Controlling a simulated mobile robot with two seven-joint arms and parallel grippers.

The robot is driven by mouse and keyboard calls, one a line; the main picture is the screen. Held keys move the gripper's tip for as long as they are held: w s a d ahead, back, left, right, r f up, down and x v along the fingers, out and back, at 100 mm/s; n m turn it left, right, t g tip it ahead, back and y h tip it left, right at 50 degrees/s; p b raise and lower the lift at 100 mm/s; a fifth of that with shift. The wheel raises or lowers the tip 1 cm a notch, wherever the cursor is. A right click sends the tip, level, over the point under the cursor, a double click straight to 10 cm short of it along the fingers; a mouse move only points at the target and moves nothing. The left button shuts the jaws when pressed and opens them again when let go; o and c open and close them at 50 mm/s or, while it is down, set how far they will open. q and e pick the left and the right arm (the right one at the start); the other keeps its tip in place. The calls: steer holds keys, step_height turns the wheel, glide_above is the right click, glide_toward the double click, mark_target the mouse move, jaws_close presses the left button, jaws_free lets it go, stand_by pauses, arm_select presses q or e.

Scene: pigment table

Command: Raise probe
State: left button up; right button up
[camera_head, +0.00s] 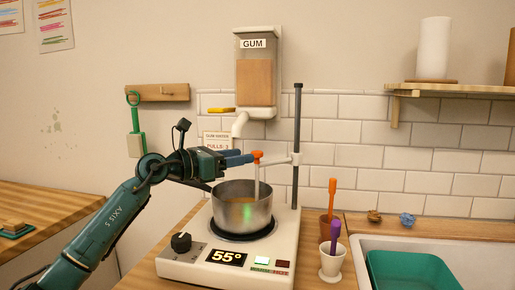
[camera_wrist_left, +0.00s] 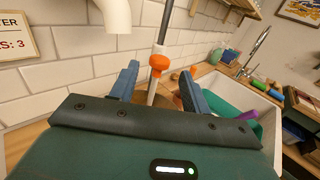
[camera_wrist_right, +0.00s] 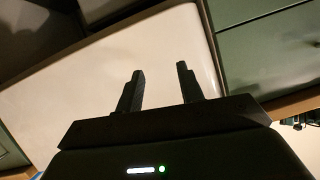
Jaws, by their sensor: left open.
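The probe is a thin white rod (camera_head: 256,177) with an orange knob (camera_head: 257,156) on top. A white clamp arm (camera_head: 280,160) joins it to a dark upright pole (camera_head: 297,120). Its lower end goes into the metal pot (camera_head: 242,208), where the tip is hidden. My left gripper (camera_head: 246,158) is open, its blue fingers at knob height just left of it. In the left wrist view the orange knob (camera_wrist_left: 159,62) shows between the fingertips, with no visible grip on it. My right gripper (camera_wrist_right: 160,72) is open and empty, away from the probe.
The pot stands on a white hot plate (camera_head: 185,266) reading 55°. A gum dispenser (camera_head: 257,65) with a spout hangs above my left gripper. Cups (camera_head: 333,264) with orange and purple tools stand to the right, before a sink with a green tub (camera_head: 415,272).

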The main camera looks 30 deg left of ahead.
mark_target(257, 153)
arm_select(q)
steer(key=x, duration=0.6)
steer(key=shift+p, duration=0.35)
steer(key=shift+c, duration=0.2)
jaws_close()
